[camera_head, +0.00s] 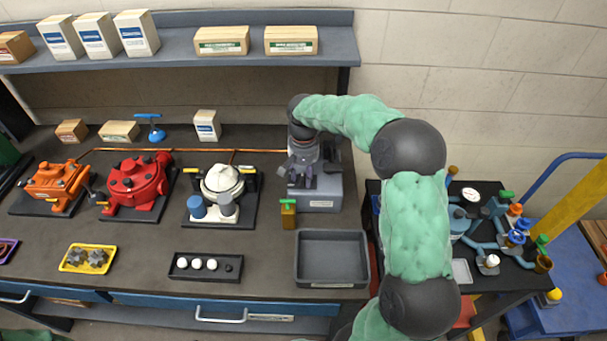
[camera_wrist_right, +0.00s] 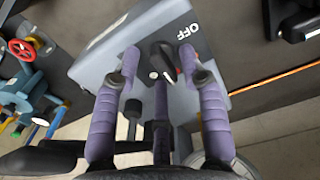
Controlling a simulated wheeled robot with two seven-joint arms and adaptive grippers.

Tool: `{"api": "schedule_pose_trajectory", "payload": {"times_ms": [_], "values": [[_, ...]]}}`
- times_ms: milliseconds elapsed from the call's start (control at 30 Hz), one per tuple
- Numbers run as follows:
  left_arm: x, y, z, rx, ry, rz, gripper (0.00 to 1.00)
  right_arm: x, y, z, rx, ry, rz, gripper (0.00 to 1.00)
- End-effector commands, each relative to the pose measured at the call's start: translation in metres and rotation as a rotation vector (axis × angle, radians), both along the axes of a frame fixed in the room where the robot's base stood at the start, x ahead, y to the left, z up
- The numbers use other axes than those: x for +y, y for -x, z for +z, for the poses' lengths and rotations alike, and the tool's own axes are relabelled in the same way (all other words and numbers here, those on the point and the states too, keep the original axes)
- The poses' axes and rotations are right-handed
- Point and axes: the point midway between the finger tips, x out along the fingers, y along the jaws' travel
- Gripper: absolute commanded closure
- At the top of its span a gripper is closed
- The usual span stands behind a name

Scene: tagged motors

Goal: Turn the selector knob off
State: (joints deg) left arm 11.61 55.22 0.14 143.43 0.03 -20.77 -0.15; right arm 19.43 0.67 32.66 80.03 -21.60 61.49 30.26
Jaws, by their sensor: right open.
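The grey selector box (camera_head: 318,192) stands at the right end of the bench, under my right arm. In the right wrist view its light grey face (camera_wrist_right: 105,62) carries a white OFF label (camera_wrist_right: 187,31). The black selector knob (camera_wrist_right: 162,52) sits on that face near the label, with small white and red marks by it; I cannot tell its exact setting. My right gripper (camera_head: 301,181) is open over the box. In the wrist view its purple fingers (camera_wrist_right: 158,62) are on either side of the knob; contact is not clear. The head view hides the knob. My left gripper is not in view.
An empty grey tray (camera_head: 332,283) and a small valve with a green handle (camera_head: 288,213) are in front of the box. A white motor (camera_head: 222,185) and a red motor (camera_head: 136,184) stand to the left. A piping table (camera_head: 466,285) is at the right.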

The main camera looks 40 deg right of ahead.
Motion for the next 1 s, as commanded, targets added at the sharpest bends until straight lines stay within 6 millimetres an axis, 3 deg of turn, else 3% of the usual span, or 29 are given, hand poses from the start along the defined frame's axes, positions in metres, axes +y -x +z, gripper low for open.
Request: {"api": "schedule_pose_trajectory", "payload": {"times_ms": [67, 200, 667, 1000], "values": [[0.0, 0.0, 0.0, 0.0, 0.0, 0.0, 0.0, 0.0, 0.0, 0.0, 0.0, 0.0, 0.0, 0.6], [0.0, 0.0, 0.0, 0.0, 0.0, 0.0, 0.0, 0.0, 0.0, 0.0, 0.0, 0.0, 0.0, 1.0], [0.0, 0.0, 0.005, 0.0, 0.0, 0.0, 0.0, 0.0, 0.0, 0.001, 0.001, -0.001, 0.054, 1.0], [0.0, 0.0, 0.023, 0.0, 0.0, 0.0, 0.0, 0.0, -0.001, 0.002, 0.002, -0.001, 0.297, 1.0]]}}
